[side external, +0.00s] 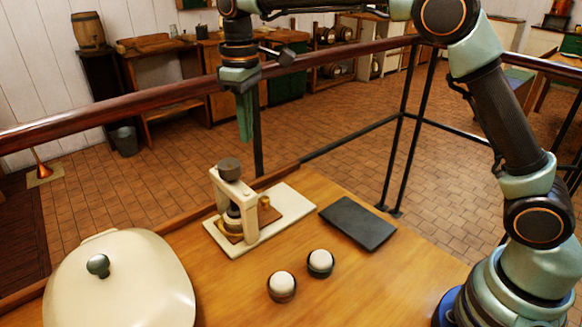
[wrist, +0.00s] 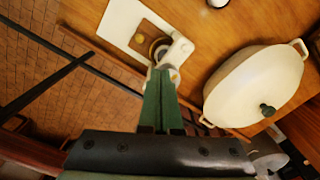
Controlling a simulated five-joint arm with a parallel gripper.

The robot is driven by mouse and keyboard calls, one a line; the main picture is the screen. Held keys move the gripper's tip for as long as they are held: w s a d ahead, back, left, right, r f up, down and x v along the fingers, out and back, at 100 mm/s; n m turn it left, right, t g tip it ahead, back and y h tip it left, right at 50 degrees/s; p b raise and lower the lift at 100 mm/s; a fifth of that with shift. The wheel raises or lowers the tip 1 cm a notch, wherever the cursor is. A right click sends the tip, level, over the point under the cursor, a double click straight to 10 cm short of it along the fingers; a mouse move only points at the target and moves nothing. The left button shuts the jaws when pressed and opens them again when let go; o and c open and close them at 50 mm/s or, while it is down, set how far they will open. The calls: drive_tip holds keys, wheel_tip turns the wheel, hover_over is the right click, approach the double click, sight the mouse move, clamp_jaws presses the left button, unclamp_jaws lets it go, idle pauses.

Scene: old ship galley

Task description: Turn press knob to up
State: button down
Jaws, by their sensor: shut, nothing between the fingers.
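The press (side external: 250,207) stands on a white board at the back of the wooden table. It has a cream upright frame with a dark round knob (side external: 229,170) on top. My gripper (side external: 245,136) points down with its green fingers together and empty. In the side view its tips appear above the knob, a little to its right, with a gap between. In the wrist view my gripper (wrist: 161,72) overlaps part of the press (wrist: 180,50). I cannot make out the knob there; the fingers may hide it. The knob's turn position cannot be read.
A large cream lidded pot (side external: 125,285) stands at the front left, also in the wrist view (wrist: 250,85). Two small white-topped jars (side external: 320,263) and a dark slab (side external: 357,223) lie right of the press. A railing (side external: 150,104) runs behind the table. The table's front middle is clear.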

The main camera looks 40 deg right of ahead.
sight(229, 169)
drive_tip(key=shift+a, duration=0.1)
drive_tip(key=shift+s+a+f, duration=0.25)
drive_tip(key=shift+a+f, duration=0.2)
drive_tip(key=shift+f, duration=0.55)
drive_tip(key=shift+s+a+f, duration=0.2)
drive_tip(key=shift+a+f, duration=0.25)
drive_tip(key=shift+f, duration=0.6)
drive_tip(key=shift+s+a+f, duration=0.25)
drive_tip(key=shift+a+f, duration=0.2)
drive_tip(key=shift+f, duration=0.55)
drive_tip(key=shift+w, duration=0.25)
drive_tip(key=shift+w+d, duration=0.1)
drive_tip(key=shift+d, duration=0.25)
drive_tip(key=shift+w+d, duration=0.15)
drive_tip(key=shift+d, duration=0.15)
drive_tip(key=shift+w+d, duration=0.5)
drive_tip(key=shift+d, duration=0.1)
